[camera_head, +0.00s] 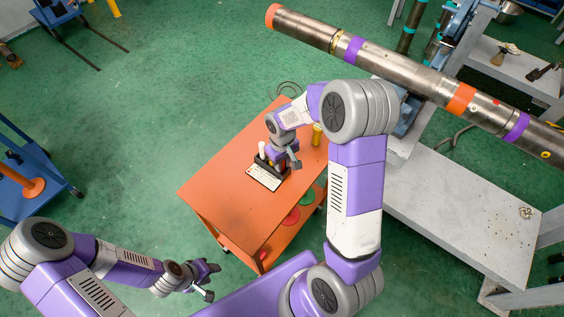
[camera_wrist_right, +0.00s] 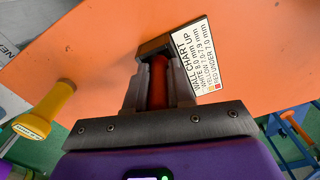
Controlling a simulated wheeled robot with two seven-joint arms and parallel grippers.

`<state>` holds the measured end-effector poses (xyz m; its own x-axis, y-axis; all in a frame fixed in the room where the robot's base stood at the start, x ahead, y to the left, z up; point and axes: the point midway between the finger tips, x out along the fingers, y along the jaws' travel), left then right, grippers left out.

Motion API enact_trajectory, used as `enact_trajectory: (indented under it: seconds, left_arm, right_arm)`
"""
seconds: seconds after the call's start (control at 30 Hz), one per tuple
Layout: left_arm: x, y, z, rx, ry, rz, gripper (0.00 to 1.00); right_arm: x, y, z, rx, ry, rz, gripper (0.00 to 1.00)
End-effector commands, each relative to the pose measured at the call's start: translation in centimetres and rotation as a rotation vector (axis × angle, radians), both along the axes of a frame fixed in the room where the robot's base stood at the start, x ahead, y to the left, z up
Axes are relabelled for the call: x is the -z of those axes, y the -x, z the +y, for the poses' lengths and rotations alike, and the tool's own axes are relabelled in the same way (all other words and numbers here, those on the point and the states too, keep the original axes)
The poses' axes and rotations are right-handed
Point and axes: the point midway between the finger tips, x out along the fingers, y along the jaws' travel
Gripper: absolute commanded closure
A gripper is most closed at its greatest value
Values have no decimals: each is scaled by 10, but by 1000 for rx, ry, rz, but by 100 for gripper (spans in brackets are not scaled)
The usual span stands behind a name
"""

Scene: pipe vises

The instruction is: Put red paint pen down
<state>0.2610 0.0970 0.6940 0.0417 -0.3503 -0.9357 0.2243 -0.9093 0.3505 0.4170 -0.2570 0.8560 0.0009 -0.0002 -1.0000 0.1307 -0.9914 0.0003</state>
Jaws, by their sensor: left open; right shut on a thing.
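The red paint pen (camera_wrist_right: 158,88) is between the two fingers of my right gripper (camera_wrist_right: 158,72), which is shut on it. In the head view my right gripper (camera_head: 287,162) is over the orange cart top, at the dark holder by the wall chart card (camera_head: 266,174). The fingers hide part of the pen, and I cannot tell whether its end touches the holder. The wall chart card also shows in the wrist view (camera_wrist_right: 205,55). My left gripper (camera_head: 212,281) is open and empty, low at the left, away from the cart.
The orange cart top (camera_head: 213,187) carries a yellow pen-like item (camera_head: 317,134), also in the wrist view (camera_wrist_right: 48,112), and a white one (camera_head: 262,148). A long pipe (camera_head: 400,70) spans the upper right.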

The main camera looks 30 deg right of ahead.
Motion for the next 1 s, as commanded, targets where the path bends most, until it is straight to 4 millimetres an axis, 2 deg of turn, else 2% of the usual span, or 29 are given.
enact_trajectory:
  seconds: [0.1,0.13,0.3,0.67,0.77,1.0]
  left_arm:
    - [3,0,0,0,0,0,57]
    - [4,0,0,0,0,0,57]
    - [3,0,0,0,0,0,57]
    - [-2,0,0,0,0,0,57]
    - [-5,0,0,0,0,0,57]
    - [-18,0,0,0,0,0,57]
  right_arm:
    - [4,0,0,0,0,0,100]
    - [4,0,0,0,0,0,76]
    - [3,0,0,0,0,0,52]
    - [-2,0,0,0,0,-1,52]
    - [-17,-1,0,0,0,-5,52]
    - [-70,-1,0,0,-1,-6,52]
